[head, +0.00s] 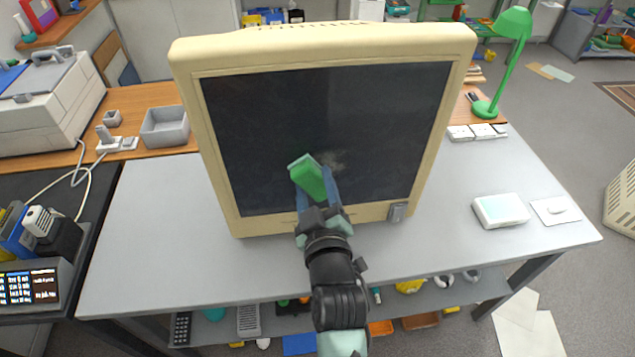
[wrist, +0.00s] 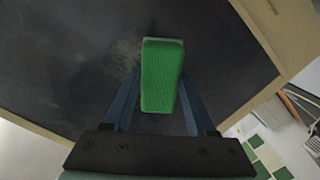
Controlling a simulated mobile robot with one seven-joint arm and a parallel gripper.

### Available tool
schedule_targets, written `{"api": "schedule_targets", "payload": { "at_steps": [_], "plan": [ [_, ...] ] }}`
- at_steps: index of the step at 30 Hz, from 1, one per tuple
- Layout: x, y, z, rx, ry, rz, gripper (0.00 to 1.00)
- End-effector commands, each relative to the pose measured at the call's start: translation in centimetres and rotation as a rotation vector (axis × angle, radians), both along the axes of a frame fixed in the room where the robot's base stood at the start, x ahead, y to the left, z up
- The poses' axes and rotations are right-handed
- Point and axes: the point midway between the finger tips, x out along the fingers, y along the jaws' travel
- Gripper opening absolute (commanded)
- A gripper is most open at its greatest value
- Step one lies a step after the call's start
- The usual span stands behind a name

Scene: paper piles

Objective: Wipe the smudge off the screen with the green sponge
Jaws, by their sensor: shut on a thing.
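A cream-framed monitor (head: 455,120) with a dark screen (head: 390,110) stands on the grey desk. A faint pale smudge (head: 333,160) lies on the screen near its middle. It also shows in the wrist view (wrist: 122,58), just left of the sponge's far end. My gripper (head: 315,184) is shut on the green sponge (head: 308,178), which sits between its blue fingers, in front of the lower middle of the screen. The sponge fills the middle of the wrist view (wrist: 161,80). I cannot tell whether the sponge touches the screen.
The grey desk (head: 150,250) has free room left of the monitor. A white box (head: 500,210) and a small white pad with a mouse (head: 556,210) lie at its right. A green lamp (head: 513,45) and a grey tray (head: 165,127) stand on the wooden desk behind.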

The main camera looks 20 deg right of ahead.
Motion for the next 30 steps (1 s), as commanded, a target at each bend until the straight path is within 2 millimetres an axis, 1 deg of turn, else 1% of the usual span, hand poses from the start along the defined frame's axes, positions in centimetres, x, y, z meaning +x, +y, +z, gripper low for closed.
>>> {"api": "schedule_targets", "payload": {
  "at_steps": [4, 21, 30],
  "plan": [
    [0.0, -0.2, 0.3, 0.000, 0.000, 0.000, 0.12],
    [-0.8, -2.8, 3.1, -0.001, -0.001, 0.000, 0.12],
    [-0.9, -3.0, 3.4, 0.000, -0.001, 0.001, 0.12]
  ]
}}
